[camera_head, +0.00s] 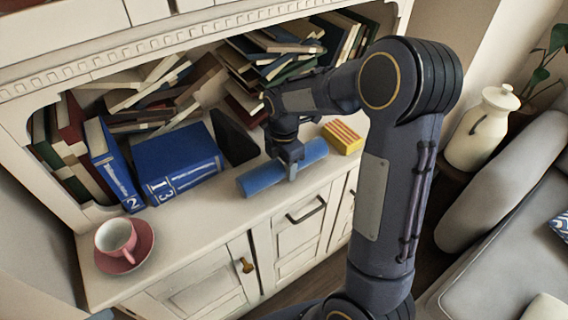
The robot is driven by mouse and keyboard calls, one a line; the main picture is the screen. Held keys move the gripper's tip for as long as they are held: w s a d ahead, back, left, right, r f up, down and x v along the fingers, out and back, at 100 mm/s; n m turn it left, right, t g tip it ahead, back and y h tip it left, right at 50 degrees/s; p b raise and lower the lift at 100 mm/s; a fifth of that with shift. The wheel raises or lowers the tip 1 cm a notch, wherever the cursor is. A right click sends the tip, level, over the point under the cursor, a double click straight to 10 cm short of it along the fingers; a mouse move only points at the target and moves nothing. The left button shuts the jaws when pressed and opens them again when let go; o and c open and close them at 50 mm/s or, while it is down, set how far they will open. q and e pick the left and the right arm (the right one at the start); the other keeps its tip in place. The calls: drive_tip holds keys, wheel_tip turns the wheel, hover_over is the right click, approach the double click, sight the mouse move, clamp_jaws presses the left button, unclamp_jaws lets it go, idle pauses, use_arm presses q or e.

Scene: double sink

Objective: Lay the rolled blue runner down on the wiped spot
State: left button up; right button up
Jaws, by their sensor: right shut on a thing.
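The rolled blue runner (262,177) is a blue cylinder over the front part of the cabinet top (190,226), lying slantwise, its right end farther back. My right gripper (290,169) comes down on it from above and is shut around its middle. I cannot tell whether the runner touches the top or hangs just above it. No wiped spot can be made out on the surface. My left gripper is not in view.
A pink cup on a saucer (148,254) stands at the left front. Blue binders (178,163), a dark wedge-shaped object (233,138) and piled books (270,60) are behind. A yellow-red striped block (342,137) sits right of the runner.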

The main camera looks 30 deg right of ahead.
drive_tip(key=o, duration=1.1)
drive_tip(key=shift+r, duration=0.4)
wheel_tip(320, 180, up, 11)
drive_tip(key=shift+r+p, duration=0.15)
drive_tip(key=shift+p, duration=0.6)
drive_tip(key=s+a+m+t+y, duration=0.2)
drive_tip(key=s+a+m, duration=0.1)
drive_tip(key=s+m, duration=0.7)
drive_tip(key=s+a+m+t+y, duration=0.1)
drive_tip(key=s+a+m+t, duration=0.2)
drive_tip(key=s+m, duration=0.7)
drive_tip(key=shift+s+a+f+m+t+y, duration=0.2)
drive_tip(key=shift+s+a+m+t+y, duration=0.15)
drive_tip(key=shift+s+a, duration=0.55)
